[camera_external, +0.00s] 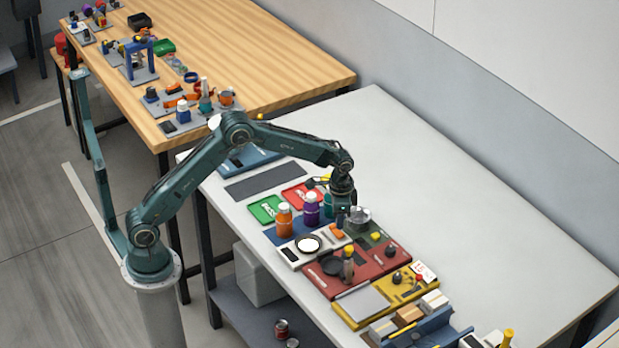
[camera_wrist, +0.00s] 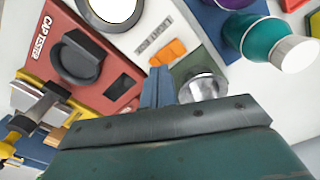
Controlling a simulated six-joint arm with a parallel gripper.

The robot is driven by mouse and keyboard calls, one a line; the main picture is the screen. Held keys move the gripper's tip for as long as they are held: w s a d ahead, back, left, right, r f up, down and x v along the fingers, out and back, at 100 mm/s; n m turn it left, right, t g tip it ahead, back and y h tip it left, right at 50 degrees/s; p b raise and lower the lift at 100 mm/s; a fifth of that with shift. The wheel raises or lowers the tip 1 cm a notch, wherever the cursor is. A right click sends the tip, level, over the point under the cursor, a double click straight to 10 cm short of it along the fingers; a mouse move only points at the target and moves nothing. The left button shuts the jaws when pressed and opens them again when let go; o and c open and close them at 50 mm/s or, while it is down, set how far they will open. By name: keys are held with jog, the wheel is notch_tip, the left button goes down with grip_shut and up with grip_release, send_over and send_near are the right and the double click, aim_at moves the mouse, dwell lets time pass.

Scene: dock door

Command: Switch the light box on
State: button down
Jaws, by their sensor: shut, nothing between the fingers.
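The light box (camera_wrist: 133,42) is a white box with a printed label, seen at the top of the wrist view; it also shows in the external view (camera_external: 293,254). Its round white disc (camera_wrist: 112,8) has a dark ring; I cannot tell if it is lit. An orange rocker-like switch (camera_wrist: 167,52) sits at its end, also visible in the external view (camera_external: 337,231). My gripper (camera_wrist: 158,84) is shut and empty, pointing down, its fingertips just beside the switch in the wrist view. I cannot tell whether they touch it.
A shiny metal cup (camera_wrist: 203,87) on a green base stands close beside my fingers. A red cap tester (camera_wrist: 75,55) lies alongside the light box. Purple (camera_external: 311,210) and orange (camera_external: 284,220) bottles stand behind it. The white table (camera_external: 470,215) is clear toward the wall.

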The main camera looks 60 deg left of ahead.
notch_tip(320, 180, up, 5)
jog(key=shift+f, duration=0.1)
dwell(0.7)
jog(key=shift+r, duration=0.2)
notch_tip(320, 180, up, 9)
jog(key=n+t, duration=0.1)
send_over(338, 234)
jog(key=s+a, duration=0.5)
jog(key=s+a+r+n+t, duration=0.2)
jog(key=s+a+r, duration=0.3)
jog(key=s, duration=0.5)
jog(key=s+a+n+t, duration=0.1)
jog(key=s+a, duration=0.1)
jog(key=s, duration=0.7)
jog(key=s+a+n+t, duration=0.1)
jog(key=s+a+n, duration=0.1)
jog(key=s, duration=0.8)
jog(key=shift+a+r+t, duration=0.2)
jog(key=shift+a+t, duration=0.1)
